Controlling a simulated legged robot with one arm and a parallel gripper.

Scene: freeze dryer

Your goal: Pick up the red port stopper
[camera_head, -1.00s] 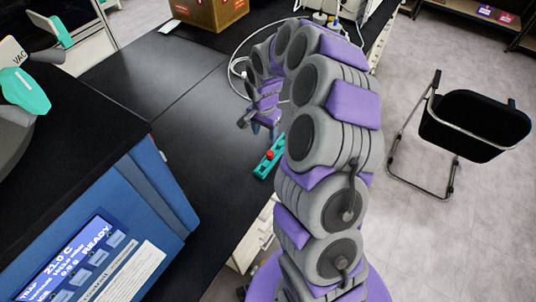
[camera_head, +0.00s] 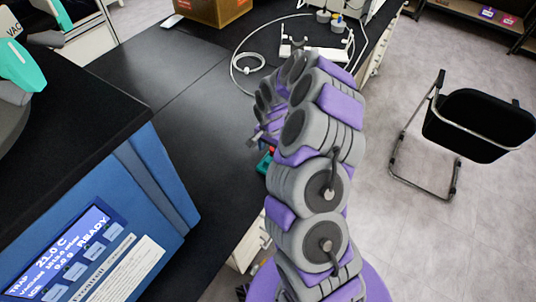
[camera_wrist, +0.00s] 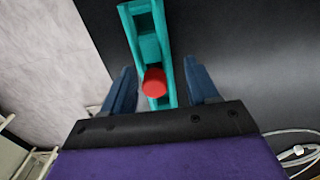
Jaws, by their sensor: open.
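The red port stopper (camera_wrist: 154,82) sits in a teal rack (camera_wrist: 139,9) on the black bench, near the bench edge. In the wrist view the stopper shows between the two dark blue fingers of my gripper (camera_wrist: 162,88), which are open and apart from it on both sides. In the head view my gripper (camera_head: 258,145) is bent down over the bench, and only a small part of the teal rack (camera_head: 264,163) shows; my arm hides the rest. I cannot tell how far the fingertips are above the stopper.
A blue freeze dryer (camera_head: 150,185) with a lit screen stands at the left. A cardboard box (camera_head: 212,8) and a white device with a cable (camera_head: 310,52) are at the back of the bench. A black chair (camera_head: 480,120) stands on the floor at the right.

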